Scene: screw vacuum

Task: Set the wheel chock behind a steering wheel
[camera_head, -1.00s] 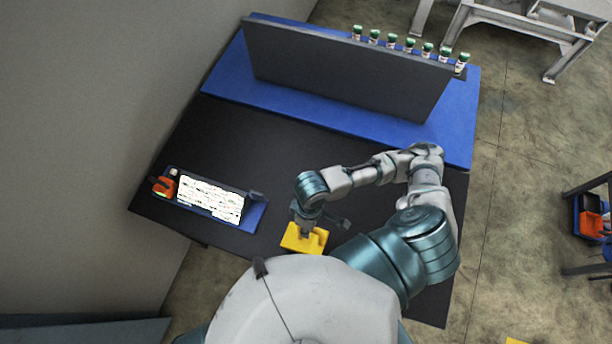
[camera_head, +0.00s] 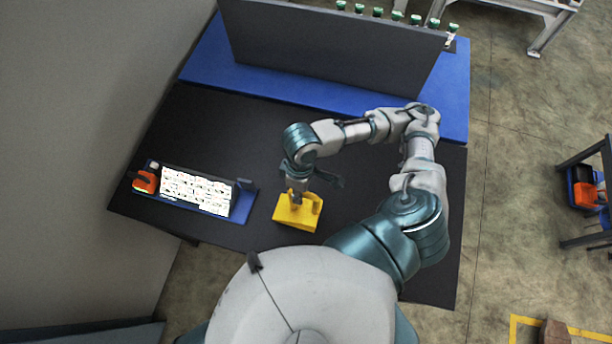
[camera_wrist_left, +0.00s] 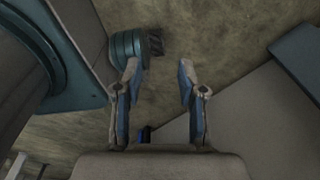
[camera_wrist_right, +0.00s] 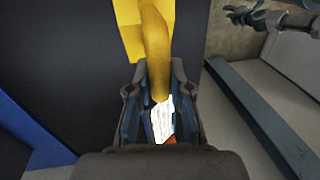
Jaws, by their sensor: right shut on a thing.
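The yellow wheel chock (camera_head: 292,214) is at the near edge of the black table in the head view. My right gripper (camera_head: 298,192) comes down on it from above. In the right wrist view, the right gripper (camera_wrist_right: 160,88) is shut on an upright yellow part of the chock (camera_wrist_right: 155,45). I cannot tell whether the chock touches the table. My left gripper (camera_wrist_left: 158,72) is open and empty in the left wrist view, above the floor. It is not visible in the head view. No steering wheel shows in any view.
The black table (camera_head: 220,125) has free room behind the chock. A blue tray (camera_head: 243,200) with a white printed sheet and an orange item (camera_head: 145,181) lies at left. A dark upright panel (camera_head: 330,50) stands on a blue base. Several green-capped bottles (camera_head: 397,16) are behind it.

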